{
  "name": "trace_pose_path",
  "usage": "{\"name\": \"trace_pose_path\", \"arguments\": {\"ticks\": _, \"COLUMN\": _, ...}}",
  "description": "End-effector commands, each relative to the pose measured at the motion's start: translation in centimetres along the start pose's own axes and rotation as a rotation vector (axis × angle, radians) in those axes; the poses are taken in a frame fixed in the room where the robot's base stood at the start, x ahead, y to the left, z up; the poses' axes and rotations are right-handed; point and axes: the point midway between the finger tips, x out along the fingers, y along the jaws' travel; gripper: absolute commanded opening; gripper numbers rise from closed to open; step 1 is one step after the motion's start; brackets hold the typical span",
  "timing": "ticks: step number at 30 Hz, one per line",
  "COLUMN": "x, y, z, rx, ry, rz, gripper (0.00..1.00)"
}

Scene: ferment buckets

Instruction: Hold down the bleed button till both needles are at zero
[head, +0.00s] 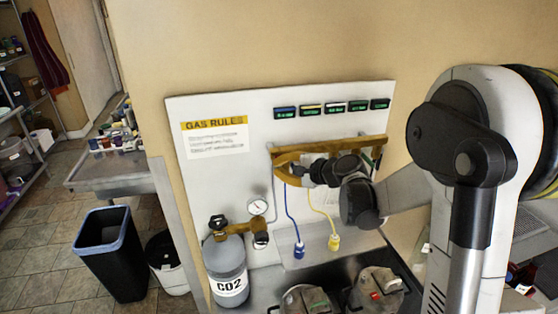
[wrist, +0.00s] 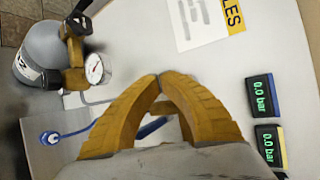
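My gripper (head: 278,163) is in front of the white wall board, its yellow-brown fingers pointing left. In the wrist view the fingertips (wrist: 158,76) meet, with nothing seen between them. A round white gauge (head: 258,207) sits beside the CO2 cylinder (head: 227,270); it also shows in the wrist view (wrist: 94,69), left of the fingers. Its needle is too small to read surely. A brass regulator (head: 218,224) tops the cylinder; a second needle cannot be made out. I cannot pick out the bleed button. A brass bar (head: 370,142) runs behind my gripper.
Several small displays (head: 335,106) line the board's top; two in the wrist view read 0.0 bar (wrist: 263,96). Blue (head: 298,250) and yellow (head: 334,242) hose connectors hang below my gripper. Lidded buckets (head: 378,287) stand underneath. A black bin (head: 110,260) stands on the floor left.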

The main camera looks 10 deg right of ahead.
Motion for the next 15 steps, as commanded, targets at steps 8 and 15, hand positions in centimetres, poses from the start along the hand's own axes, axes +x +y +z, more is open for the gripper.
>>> {"name": "trace_pose_path", "arguments": {"ticks": 8, "x": 0.21, "y": -0.1, "z": -0.12, "rx": 0.0, "ry": 0.0, "rz": 0.0, "gripper": 0.0}}
{"name": "trace_pose_path", "arguments": {"ticks": 15, "x": 0.45, "y": -0.22, "z": -0.25, "rx": 0.0, "ry": 0.0, "rz": 0.0, "gripper": 0.0}}
